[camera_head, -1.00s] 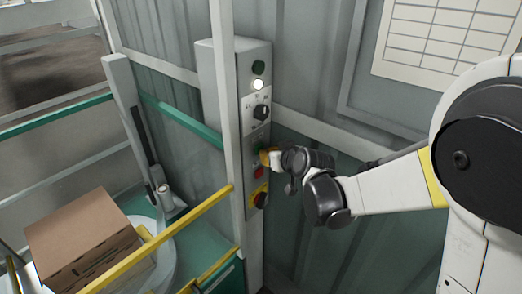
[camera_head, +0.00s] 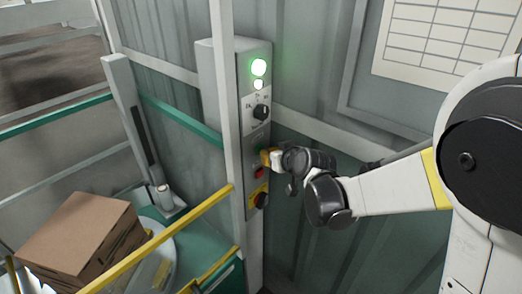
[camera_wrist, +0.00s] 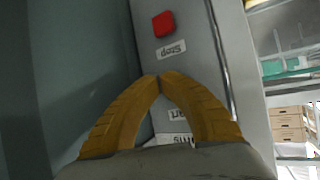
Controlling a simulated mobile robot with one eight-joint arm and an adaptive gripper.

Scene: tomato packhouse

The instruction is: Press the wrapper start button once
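The grey control box (camera_head: 256,140) stands upright behind a post. Its top lamp (camera_head: 258,67) glows green, and a small white lamp (camera_head: 258,85) below it is lit. The start button is mostly or wholly hidden behind my gripper (camera_head: 267,157), which is at the panel just above the red stop button (camera_head: 259,172). In the wrist view, my yellow fingers (camera_wrist: 158,79) meet at the tips with nothing seen between them. The red stop button (camera_wrist: 163,24) and its label lie beyond the tips. Whether the tips touch the start button cannot be told.
A black selector knob (camera_head: 261,112) and an emergency stop (camera_head: 259,198) on a yellow plate are on the same panel. A cardboard box (camera_head: 80,235) sits on the round turntable at left, behind a yellow rail (camera_head: 160,238). A post (camera_head: 228,120) stands close left of the panel.

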